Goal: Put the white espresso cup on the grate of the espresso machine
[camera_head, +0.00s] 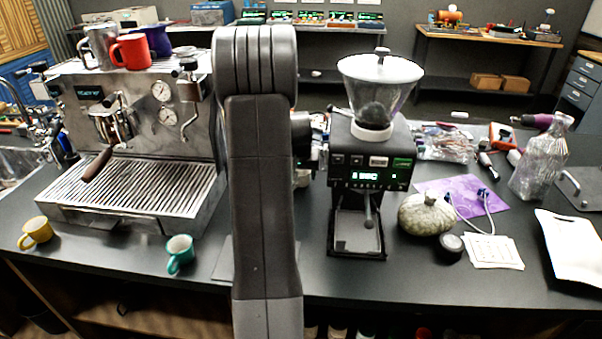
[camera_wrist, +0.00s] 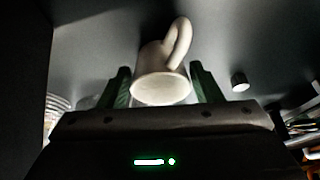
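The white espresso cup (camera_wrist: 160,84) is in the middle of the wrist view, with its handle pointing up in the picture. The two green fingers of my gripper (camera_wrist: 161,82) stand on either side of it, close to its walls. I cannot tell whether they press on it. In the head view my arm hides the gripper and most of the space around it; a small pale patch shows beside the arm, too hidden to identify. The espresso machine (camera_head: 190,105) stands at left. Its ribbed metal grate (camera_head: 145,188) is empty in the part I see.
A yellow cup (camera_head: 36,232) and a teal cup (camera_head: 180,252) stand in front of the machine. Red (camera_head: 131,52) and blue mugs stand on top. A black grinder (camera_head: 372,150) is right of my arm. A gourd (camera_head: 428,215) and glass bottle (camera_head: 542,160) stand further right.

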